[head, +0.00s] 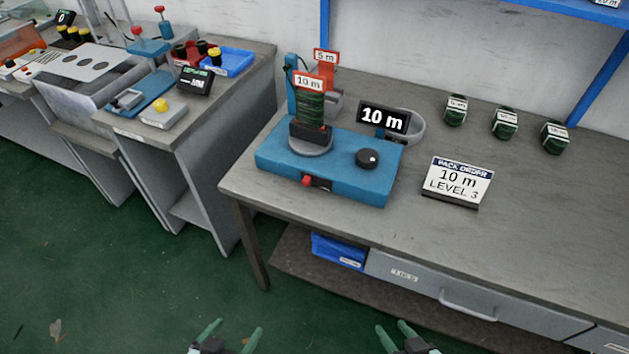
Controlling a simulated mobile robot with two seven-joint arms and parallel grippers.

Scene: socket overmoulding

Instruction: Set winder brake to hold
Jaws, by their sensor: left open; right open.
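The blue winder (335,172) stands on the left end of the grey workbench. It carries a dark green wound coil (310,106) with a red "10 m" tag. A black round knob (367,158) sits on its top right. A small red-tipped black lever (315,182) is on its front face; I cannot read its setting. A black display (384,118) behind it reads "10 m". My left gripper (232,334) and my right gripper (391,332) are both open and empty at the bottom edge, well short of the bench.
A pack order sign (457,182) reading "10 m LEVEL 3" stands right of the winder. Several green coils (505,123) sit at the back right. A drawer (470,300) and a blue bin (339,251) are under the benchtop. Another bench (185,124) stands left, past a gap.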

